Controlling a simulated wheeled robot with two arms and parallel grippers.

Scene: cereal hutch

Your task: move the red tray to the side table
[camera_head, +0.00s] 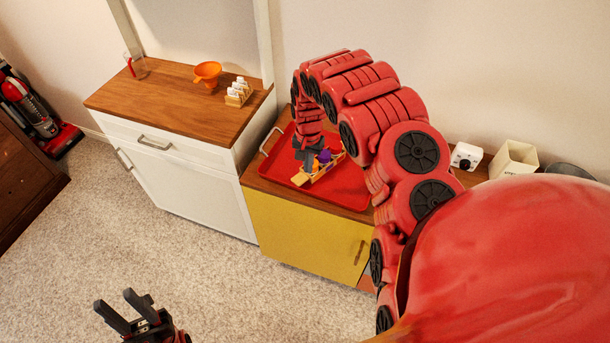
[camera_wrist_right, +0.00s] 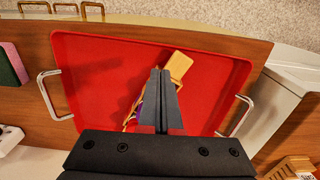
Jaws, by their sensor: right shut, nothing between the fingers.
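The red tray (camera_head: 345,190) lies flat on the wooden top of the yellow cabinet. A metal handle (camera_head: 271,138) shows at its left end; both end handles show in the right wrist view, where the tray (camera_wrist_right: 95,70) fills the middle. In the tray lies a light wooden holder (camera_head: 322,175) with a purple item (camera_head: 324,156). My right gripper (camera_head: 309,166) is over the tray beside the holder, its fingers together and empty. In the right wrist view, the fingers (camera_wrist_right: 160,72) partly hide the holder (camera_wrist_right: 181,65). My left gripper (camera_head: 123,303) is open and empty above the carpet.
The white cabinet's wooden top (camera_head: 165,100) holds a glass jug (camera_head: 138,68), an orange funnel (camera_head: 207,73) and a small rack (camera_head: 239,92). A cream box (camera_head: 513,159) and white device (camera_head: 466,156) stand right of the tray. Dark brown furniture (camera_head: 25,175) is far left. Open carpet lies in front.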

